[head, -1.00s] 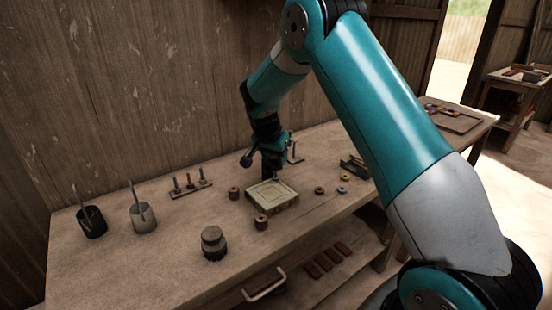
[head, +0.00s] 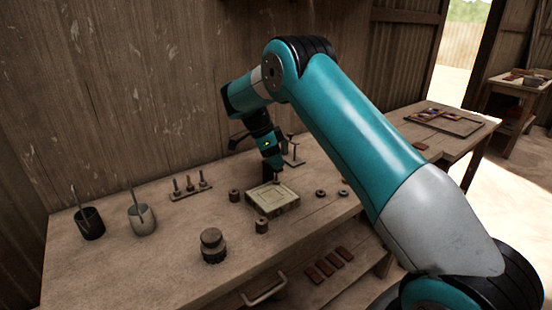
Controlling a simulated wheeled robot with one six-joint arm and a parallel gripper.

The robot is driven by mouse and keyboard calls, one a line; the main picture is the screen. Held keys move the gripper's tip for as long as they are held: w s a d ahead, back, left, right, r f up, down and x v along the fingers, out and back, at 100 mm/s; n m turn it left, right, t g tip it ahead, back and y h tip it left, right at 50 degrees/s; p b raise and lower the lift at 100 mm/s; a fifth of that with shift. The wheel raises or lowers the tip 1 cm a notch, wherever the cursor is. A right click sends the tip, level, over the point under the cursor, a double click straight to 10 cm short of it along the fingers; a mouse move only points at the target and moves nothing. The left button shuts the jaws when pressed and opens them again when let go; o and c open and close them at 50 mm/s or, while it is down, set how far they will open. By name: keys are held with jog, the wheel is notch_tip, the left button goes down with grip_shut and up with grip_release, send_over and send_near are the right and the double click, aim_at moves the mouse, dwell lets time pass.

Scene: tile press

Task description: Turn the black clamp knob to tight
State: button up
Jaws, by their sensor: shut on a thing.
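A pale square mould (head: 272,199) sits on the workbench in the head view, below my gripper. My gripper (head: 275,173) points down at the mould's back edge. Its jaws are shut on the small dark clamp knob (head: 277,182) there. The fingers and the knob are very small in this view, and the knob's turn cannot be read. A dark press post stands close behind my gripper and is mostly hidden by it. A dark lever end (head: 237,141) shows to the left of my wrist.
Brown cylinders (head: 262,226) stand beside the mould. A stacked dark weight (head: 213,245) stands in front left. Two tool cups (head: 141,219) and a peg rack (head: 190,188) are at the left. Small rings (head: 320,193) lie at the right. The wooden wall is close behind.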

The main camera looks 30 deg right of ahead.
jog(key=shift+m+g+y+p, duration=0.35)
jog(key=shift+m+g+y, duration=0.15)
jog(key=shift+m, duration=1.1)
jog(key=o, duration=0.9)
